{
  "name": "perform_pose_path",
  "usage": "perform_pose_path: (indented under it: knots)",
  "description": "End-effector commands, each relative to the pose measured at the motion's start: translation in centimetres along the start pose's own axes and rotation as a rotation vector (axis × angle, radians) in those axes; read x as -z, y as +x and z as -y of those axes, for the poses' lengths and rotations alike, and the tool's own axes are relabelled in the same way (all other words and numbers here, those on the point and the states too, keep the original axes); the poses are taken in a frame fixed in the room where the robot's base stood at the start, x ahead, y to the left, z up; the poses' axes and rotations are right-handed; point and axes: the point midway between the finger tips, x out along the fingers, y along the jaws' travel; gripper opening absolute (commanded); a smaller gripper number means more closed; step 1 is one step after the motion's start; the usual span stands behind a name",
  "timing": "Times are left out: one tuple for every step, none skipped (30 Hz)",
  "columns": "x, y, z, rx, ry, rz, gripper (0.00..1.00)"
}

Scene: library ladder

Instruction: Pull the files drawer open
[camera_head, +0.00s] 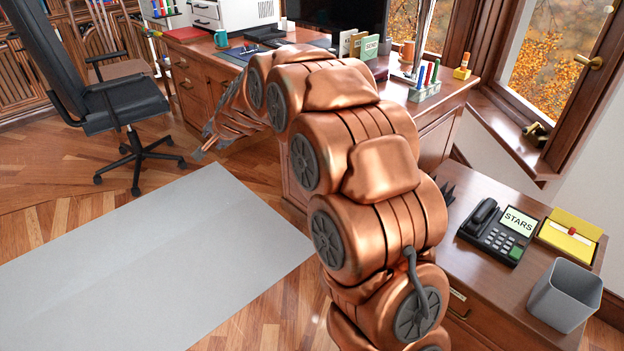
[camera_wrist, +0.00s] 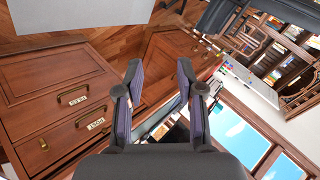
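The files drawer (camera_wrist: 45,88) is a wooden panel with a brass handle (camera_wrist: 73,94) and a small white label, at the left of the wrist view. The view is turned upside down, and the label seems to read FILES. It looks shut. A shallower drawer labelled POST (camera_wrist: 72,140) adjoins it, also with a brass handle. My gripper (camera_wrist: 160,76) is open and empty, with its fingers apart, to the right of the files drawer's handle and not touching it. In the head view my gripper (camera_head: 204,142) is in front of the desk; my arm hides much of the cabinet front.
The cabinet top (camera_head: 490,285) carries a phone (camera_head: 498,232), a yellow tray (camera_head: 570,236) and a grey bin (camera_head: 564,294). The desk (camera_head: 195,85) stands behind my arm. An office chair (camera_head: 120,105) is at left.

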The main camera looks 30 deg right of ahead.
Motion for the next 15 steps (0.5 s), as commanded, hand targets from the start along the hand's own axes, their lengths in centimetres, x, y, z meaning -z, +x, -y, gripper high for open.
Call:
perform_pose_path:
  knots:
    - [0.9,2.9,-1.2,0.015,0.046,-0.039,0.38]
    - [1.7,4.1,-1.6,0.024,0.075,-0.065,0.38]
    - [2.8,5.6,-2.0,0.037,0.111,-0.101,0.38]
    - [3.6,6.6,-2.2,0.049,0.14,-0.127,0.38]
    - [4.5,7.7,-2.6,0.059,0.167,-0.156,0.38]
    - [5.6,9.2,-3.3,0.07,0.204,-0.192,0.38]
    - [6.3,10.2,-3.8,0.079,0.233,-0.218,0.38]
    - [7.2,11.2,-4.4,0.088,0.26,-0.247,0.38]
    - [8.2,12.5,-5.2,0.1,0.297,-0.285,0.38]
    - [9.0,13.4,-5.8,0.109,0.325,-0.312,0.38]
    - [9.8,14.3,-6.5,0.118,0.352,-0.342,0.38]
    - [10.8,15.6,-7.7,0.126,0.388,-0.38,0.38]
    - [11.5,16.5,-8.6,0.132,0.415,-0.406,0.38]
    - [12.3,17.3,-9.3,0.142,0.442,-0.438,0.38]
    - [13.3,18.3,-10.5,0.153,0.476,-0.479,0.38]
